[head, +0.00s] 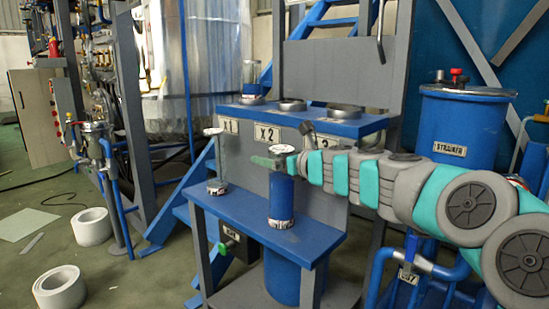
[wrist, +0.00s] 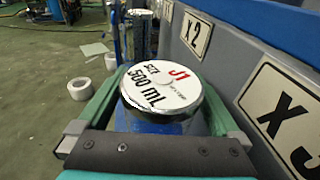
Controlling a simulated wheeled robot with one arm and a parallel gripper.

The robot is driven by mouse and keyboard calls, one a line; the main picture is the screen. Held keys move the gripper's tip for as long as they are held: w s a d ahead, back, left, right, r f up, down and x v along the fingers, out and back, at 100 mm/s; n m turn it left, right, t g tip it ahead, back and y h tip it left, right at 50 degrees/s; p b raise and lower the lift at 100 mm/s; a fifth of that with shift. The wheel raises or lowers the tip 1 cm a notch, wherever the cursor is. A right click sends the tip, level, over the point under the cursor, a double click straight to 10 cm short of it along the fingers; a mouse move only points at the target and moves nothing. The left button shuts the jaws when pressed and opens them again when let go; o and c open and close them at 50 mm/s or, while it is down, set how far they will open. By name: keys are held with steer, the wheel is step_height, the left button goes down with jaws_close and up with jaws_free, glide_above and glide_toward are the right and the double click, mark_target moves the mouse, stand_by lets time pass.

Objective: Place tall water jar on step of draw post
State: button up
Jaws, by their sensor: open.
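A tall jar filled with blue (head: 281,198) stands upright on the lower blue step (head: 240,225) of the draw post. Its white lid reads "J1" and "500 mL" in the wrist view (wrist: 160,88). My gripper (head: 277,162) is open at the jar's top, with one green finger on each side of the lid in the wrist view. Whether the fingers touch the jar is hard to tell. Another tall, mostly clear jar (head: 217,160) with a little blue at its bottom stands farther left on the same step.
The upper blue shelf (head: 345,127) carries ring seats and a jar (head: 251,78) at its left. Plates marked X1, X2 (head: 266,133) and X3 are below it. A blue strainer vessel (head: 455,125) stands right. White rolls (head: 93,227) lie on the floor.

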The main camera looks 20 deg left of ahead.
steer(key=shift+r, duration=0.15)
steer(key=shift+s+d, duration=0.1)
steer(key=shift+d, duration=0.1)
steer(key=p+v, duration=0.2)
steer(key=v, duration=0.9)
steer(key=shift+s+d, duration=0.15)
steer(key=shift+d, duration=0.1)
